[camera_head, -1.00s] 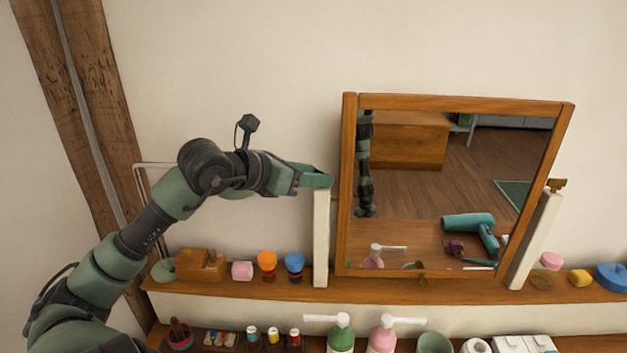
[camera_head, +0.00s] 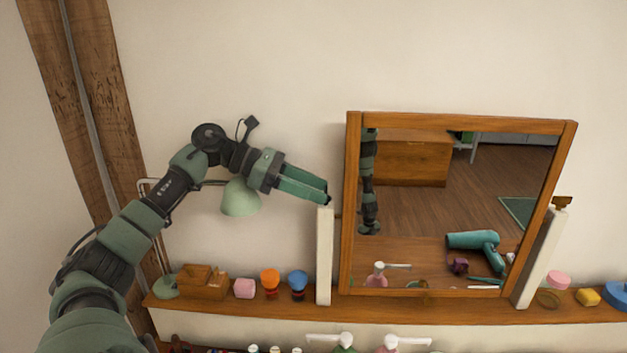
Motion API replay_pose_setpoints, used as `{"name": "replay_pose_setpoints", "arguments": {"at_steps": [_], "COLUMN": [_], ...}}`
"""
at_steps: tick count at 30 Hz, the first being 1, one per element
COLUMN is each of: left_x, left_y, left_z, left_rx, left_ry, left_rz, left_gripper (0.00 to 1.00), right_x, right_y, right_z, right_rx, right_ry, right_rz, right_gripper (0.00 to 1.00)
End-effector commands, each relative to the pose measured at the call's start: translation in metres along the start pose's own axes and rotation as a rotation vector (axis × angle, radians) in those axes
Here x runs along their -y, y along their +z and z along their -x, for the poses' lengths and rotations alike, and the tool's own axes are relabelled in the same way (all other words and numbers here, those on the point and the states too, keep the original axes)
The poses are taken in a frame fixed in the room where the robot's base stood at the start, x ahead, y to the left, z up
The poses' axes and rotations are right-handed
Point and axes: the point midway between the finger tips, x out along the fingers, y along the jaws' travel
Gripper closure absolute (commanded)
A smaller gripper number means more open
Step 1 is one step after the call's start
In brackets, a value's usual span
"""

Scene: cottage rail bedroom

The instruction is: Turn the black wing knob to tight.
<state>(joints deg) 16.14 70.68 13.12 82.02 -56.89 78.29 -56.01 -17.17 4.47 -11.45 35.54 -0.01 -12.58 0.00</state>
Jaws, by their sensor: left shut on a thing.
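The mirror (camera_head: 350,225) has a wooden frame and stands between two white posts on a shelf. My left gripper (camera_head: 327,195) comes in from the left at the top of the left white post (camera_head: 324,255). Its green fingers slope down to the right and are shut on the black wing knob (camera_head: 328,200). Only a small dark bit of the knob shows at the fingertips, so which way its wings point is hidden. A brown wing knob (camera_head: 562,203) sits on top of the right white post (camera_head: 538,260). My right gripper is not in view.
The wooden shelf (camera_head: 450,309) holds a wooden box (camera_head: 203,283), a pink block (camera_head: 244,288), orange (camera_head: 270,282) and blue (camera_head: 297,284) items, and a green lamp (camera_head: 240,198) behind my arm. The wall above the mirror is clear.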

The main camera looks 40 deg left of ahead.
Motion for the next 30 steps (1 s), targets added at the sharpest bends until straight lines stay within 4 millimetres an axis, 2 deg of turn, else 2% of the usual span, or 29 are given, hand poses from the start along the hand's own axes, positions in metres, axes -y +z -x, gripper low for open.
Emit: {"name": "replay_pose_setpoints", "arguments": {"at_steps": [1, 6, 20, 21, 22, 23, 30], "left_x": [-0.0018, -0.002, -0.0021, -0.0021, -0.0021, -0.002, -0.0017], "left_y": [0.0046, 0.0022, 0.0001, 0.0001, 0.0001, 0.0, -0.0002], "left_z": [0.0026, 0.0012, 0.0001, 0.0001, 0.0, 0.0, -0.0003], "left_rx": [0.002, 0.001, 0.0, 0.0, 0.0, 0.0, -0.001], "left_ry": [-0.01, -0.043, -0.052, -0.052, -0.052, -0.053, -0.054], "left_rz": [-0.006, -0.021, -0.026, -0.026, -0.026, -0.026, -0.024], "left_gripper": [0.99, 0.99, 0.99, 0.5, 0.42, 0.36, 0.36], "right_x": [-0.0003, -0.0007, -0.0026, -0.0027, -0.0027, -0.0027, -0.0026], "right_y": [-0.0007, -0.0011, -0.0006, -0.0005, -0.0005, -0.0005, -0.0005], "right_z": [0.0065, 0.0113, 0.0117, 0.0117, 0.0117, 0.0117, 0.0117], "right_rx": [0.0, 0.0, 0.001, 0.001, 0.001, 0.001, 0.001], "right_ry": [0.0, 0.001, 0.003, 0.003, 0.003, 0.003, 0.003], "right_rz": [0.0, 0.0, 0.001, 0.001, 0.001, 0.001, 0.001], "right_gripper": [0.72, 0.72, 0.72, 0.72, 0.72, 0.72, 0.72]}}
